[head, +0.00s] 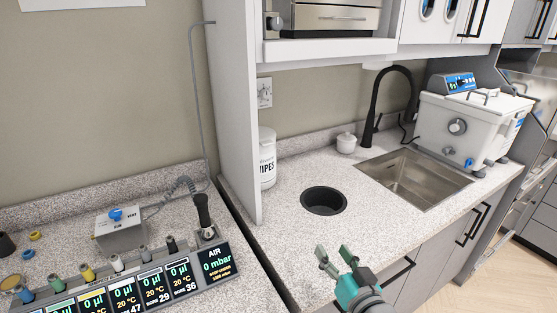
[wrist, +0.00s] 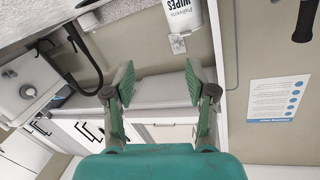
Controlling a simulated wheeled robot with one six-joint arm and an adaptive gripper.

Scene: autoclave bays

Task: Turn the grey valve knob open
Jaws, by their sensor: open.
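A round grey knob (head: 457,126) sits on the front of a white tank unit (head: 432,118) at the right end of the counter. It also shows at the left edge of the wrist view (wrist: 27,91). A small blue knob (head: 469,163) is lower on the same unit. The direction in which the grey knob is turned is too small to read. My gripper (head: 334,254) is over the counter's front edge, left of the tank and well apart from it. In the wrist view my gripper (wrist: 158,78) is open, with nothing between its fingers.
A steel sink (head: 415,180) and black tap (head: 377,105) lie between my gripper and the tank. A round black opening (head: 323,201) is in the counter. A wipes tub (head: 267,162) stands by the white divider panel (head: 236,110). A blue-knobbed grey box (head: 120,232) is at left.

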